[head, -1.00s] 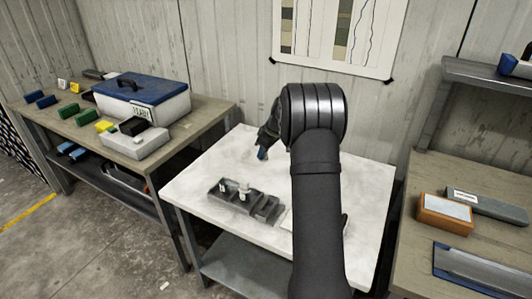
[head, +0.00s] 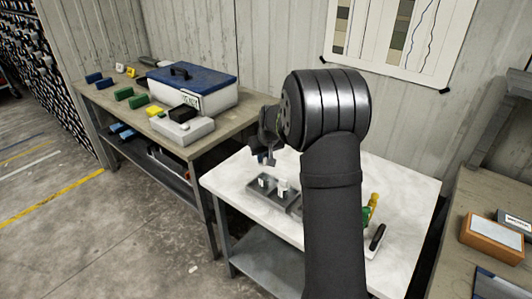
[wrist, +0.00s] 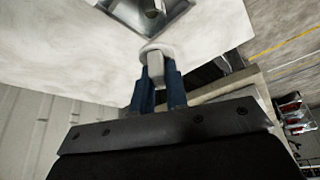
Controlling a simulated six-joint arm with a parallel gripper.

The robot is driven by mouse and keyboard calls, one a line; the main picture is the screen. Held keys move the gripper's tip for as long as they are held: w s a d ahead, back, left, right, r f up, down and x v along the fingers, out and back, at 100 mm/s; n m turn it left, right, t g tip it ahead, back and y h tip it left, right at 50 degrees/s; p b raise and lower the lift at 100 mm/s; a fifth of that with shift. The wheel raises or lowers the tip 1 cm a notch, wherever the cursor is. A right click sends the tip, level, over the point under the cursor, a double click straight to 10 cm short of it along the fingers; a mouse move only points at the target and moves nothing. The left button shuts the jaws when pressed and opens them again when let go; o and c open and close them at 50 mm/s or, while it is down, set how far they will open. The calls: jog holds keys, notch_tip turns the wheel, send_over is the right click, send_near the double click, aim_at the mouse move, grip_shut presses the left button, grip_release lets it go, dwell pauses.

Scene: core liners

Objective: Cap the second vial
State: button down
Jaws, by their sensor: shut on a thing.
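A grey rack (head: 289,204) stands on the white table, partly hidden behind my arm. Two small pale vials stand in it: a left vial (head: 263,181) and a right vial (head: 283,187). My gripper (head: 266,160) points down just behind and above the left end of the rack. In the wrist view its blue fingers (wrist: 158,85) are shut on a small pale piece, seemingly a cap (wrist: 157,52). The rack (wrist: 122,8) also shows at the top of that view, with a round dark-centred vial top (wrist: 150,9), apart from the held piece.
The white table (head: 235,172) is clear left of the rack. A yellow-and-green item (head: 371,207) and a dark-handled tool (head: 377,238) lie right of my arm. A side bench (head: 235,112) at left holds a blue-lidded box (head: 190,85) and small blocks.

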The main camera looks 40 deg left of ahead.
aim_at(264, 164)
jog(key=shift+f, duration=2.4)
jog(key=shift+f, duration=0.15)
jog(key=c, duration=0.9)
grip_release()
jog(key=shift+o, duration=0.2)
jog(key=shift+r, duration=3.5)
grip_shut()
